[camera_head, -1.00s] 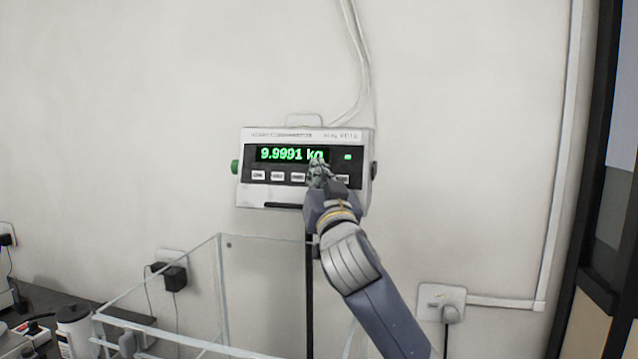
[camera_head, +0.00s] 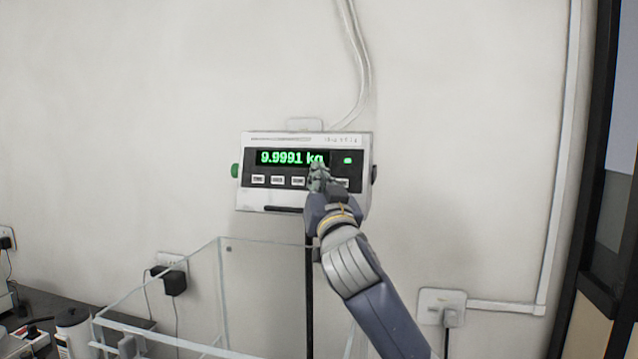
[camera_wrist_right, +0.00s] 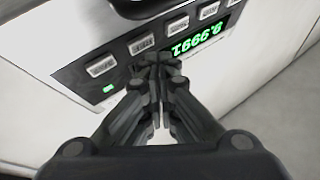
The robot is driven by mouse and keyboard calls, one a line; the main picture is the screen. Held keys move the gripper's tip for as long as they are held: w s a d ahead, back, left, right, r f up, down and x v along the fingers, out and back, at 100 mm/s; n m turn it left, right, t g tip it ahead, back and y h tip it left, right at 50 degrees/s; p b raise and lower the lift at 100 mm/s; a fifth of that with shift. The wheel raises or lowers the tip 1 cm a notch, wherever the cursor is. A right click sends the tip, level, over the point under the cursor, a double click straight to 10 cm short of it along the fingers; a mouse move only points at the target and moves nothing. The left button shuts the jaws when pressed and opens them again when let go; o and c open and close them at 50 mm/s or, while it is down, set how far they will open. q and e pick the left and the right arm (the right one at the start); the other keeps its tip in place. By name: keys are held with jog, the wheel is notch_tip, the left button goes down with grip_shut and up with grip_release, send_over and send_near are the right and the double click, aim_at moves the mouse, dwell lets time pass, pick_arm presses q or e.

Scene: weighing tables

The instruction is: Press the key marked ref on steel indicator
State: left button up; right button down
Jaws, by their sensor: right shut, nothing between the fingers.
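The steel indicator (camera_head: 250,196) is on a dark post in front of the wall. Its green display (camera_head: 290,157) reads 9.9991 kg, and a small green light is lit to the right. A row of pale keys (camera_head: 277,180) runs below the display; their marks are too small to read, so I cannot tell which is ref. My right gripper (camera_head: 318,168) is shut and empty at the panel, hiding part of the key row. In the right wrist view its fingertips (camera_wrist_right: 155,62) are beside the keys (camera_wrist_right: 141,44); contact cannot be told. My left gripper is not in view.
A clear-walled box (camera_head: 222,300) stands below the indicator. A wall socket (camera_head: 442,306) is at lower right. A black plug (camera_head: 170,281) and a white bottle (camera_head: 72,330) are at lower left.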

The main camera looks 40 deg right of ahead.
jog(key=shift+w+d, duration=0.1)
dwell(0.5)
jog(key=shift+w+d+f, duration=0.1)
jog(key=shift+w+d, duration=0.1)
jog(key=shift+d, duration=0.05)
jog(key=shift+w+d+f, duration=0.1)
jog(key=shift+w+d, duration=0.1)
jog(key=shift+d, duration=0.05)
dwell(0.9)
jog(key=shift+a, duration=0.1)
jog(key=shift+s+a+r, duration=0.2)
jog(key=shift+s+a, duration=0.25)
jog(key=s+a, duration=0.1)
jog(key=a, duration=0.1)
jog(key=s+a+r+p, duration=0.1)
jog(key=s, duration=0.1)
jog(key=shift+s+a+r, duration=0.1)
jog(key=shift+a+r, duration=0.05)
jog(key=shift+a, duration=0.2)
